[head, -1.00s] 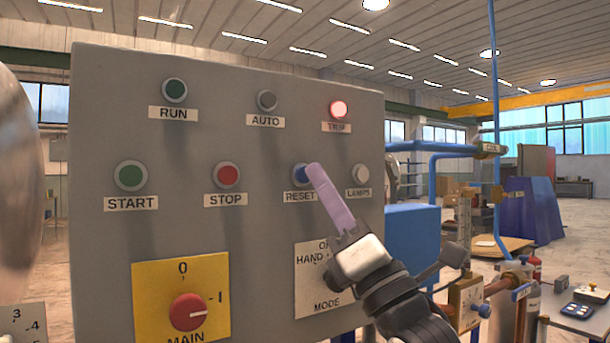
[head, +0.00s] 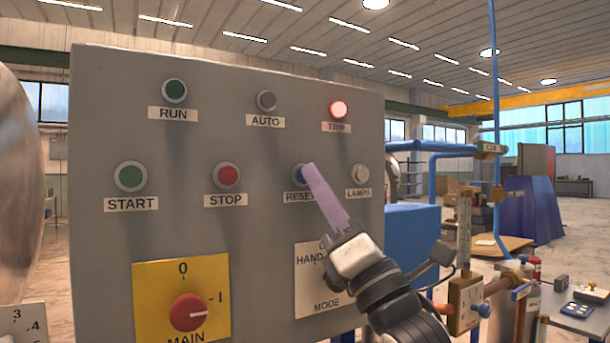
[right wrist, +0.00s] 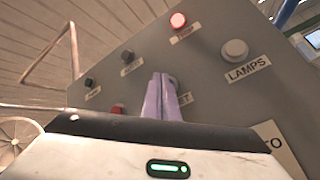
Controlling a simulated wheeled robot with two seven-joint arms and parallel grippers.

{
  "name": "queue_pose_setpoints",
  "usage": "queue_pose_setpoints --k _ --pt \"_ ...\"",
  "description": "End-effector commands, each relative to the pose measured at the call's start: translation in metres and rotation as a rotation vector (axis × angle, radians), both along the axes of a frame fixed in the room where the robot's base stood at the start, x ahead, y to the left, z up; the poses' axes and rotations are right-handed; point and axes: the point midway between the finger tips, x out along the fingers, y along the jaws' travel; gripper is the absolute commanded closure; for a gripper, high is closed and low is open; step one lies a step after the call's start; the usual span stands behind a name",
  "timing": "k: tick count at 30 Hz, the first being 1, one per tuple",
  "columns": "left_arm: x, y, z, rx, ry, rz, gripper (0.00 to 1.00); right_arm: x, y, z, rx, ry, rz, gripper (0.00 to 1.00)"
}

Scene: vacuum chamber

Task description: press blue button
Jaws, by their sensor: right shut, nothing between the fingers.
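The blue button (head: 298,174) sits above the RESET label on the grey control panel (head: 230,135), in the panel's middle row. My right gripper (head: 311,170) is shut and empty, with its pale purple fingers pointing up at the button. The fingertips overlap the button's right side in the head view; I cannot tell whether they touch it. In the right wrist view the shut fingers (right wrist: 162,95) stand in front of the RESET label and hide most of the button. My left gripper is not in view.
The white LAMPS button (head: 360,174) is just right of the fingers, and the red STOP button (head: 228,175) is to the left. The lit red TRIP lamp (head: 339,109) is above. A MODE plate (head: 310,285) and a red MAIN switch (head: 188,312) are below.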

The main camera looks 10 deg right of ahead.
Motion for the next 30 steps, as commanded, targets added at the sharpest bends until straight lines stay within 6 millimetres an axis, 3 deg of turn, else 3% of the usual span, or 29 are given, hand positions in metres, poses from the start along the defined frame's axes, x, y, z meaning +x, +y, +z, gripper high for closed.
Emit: queue_pose_setpoints --k 16,30 --pt "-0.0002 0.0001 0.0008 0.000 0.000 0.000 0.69 0.0061 0.0027 0.0002 0.000 0.000 0.000 1.00" --pt "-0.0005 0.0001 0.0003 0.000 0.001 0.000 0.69 -0.0004 0.0001 -0.0008 -0.001 0.001 0.000 1.00"
